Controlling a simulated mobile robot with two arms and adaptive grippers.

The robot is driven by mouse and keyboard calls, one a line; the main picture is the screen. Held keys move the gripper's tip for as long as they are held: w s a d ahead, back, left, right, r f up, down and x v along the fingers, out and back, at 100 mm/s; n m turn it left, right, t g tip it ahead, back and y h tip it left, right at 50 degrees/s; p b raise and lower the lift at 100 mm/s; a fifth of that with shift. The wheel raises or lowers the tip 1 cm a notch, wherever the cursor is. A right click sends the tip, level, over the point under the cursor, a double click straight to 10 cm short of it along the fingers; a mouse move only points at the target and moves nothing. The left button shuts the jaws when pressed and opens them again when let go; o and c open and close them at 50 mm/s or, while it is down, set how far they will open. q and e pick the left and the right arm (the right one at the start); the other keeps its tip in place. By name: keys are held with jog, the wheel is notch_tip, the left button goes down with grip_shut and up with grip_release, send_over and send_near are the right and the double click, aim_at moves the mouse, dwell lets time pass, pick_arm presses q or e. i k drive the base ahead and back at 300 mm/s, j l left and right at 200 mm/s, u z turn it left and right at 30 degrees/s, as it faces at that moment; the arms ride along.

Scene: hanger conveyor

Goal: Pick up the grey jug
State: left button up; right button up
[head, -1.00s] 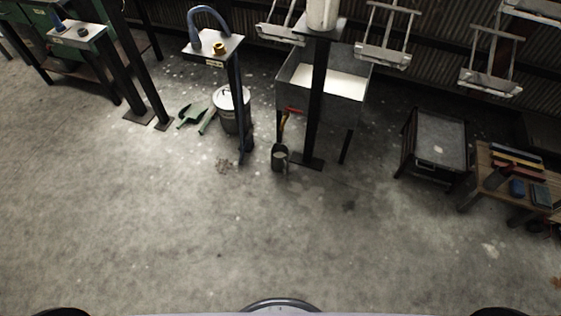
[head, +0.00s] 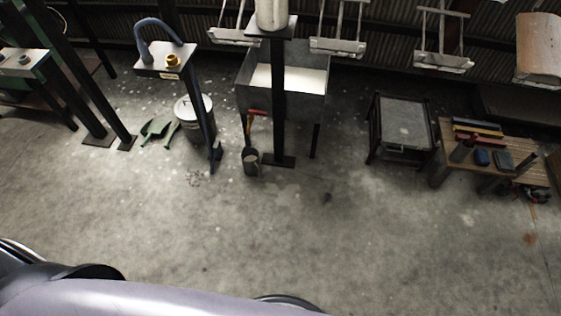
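A small dark grey vessel, which looks like the grey jug (head: 251,163), stands upright on the concrete floor in the head view. It is beside the foot of a dark post and in front of a metal sink. It is too small for me to make out its handle clearly. Neither of my grippers is in view, and nothing of mine is near the vessel.
A grey-topped cart (head: 404,122) and wooden bench (head: 520,150) stand right. The floor in front is clear.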

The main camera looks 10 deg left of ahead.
aim_at(250, 158)
jog(key=i+j+z, duration=0.15)
jog(key=j+z, duration=0.2)
jog(key=j, duration=0.3)
jog(key=i+j+z, duration=0.1)
jog(key=j+z, duration=0.25)
jog(key=j, duration=0.3)
jog(key=j+z, duration=0.4)
jog(key=j, duration=0.25)
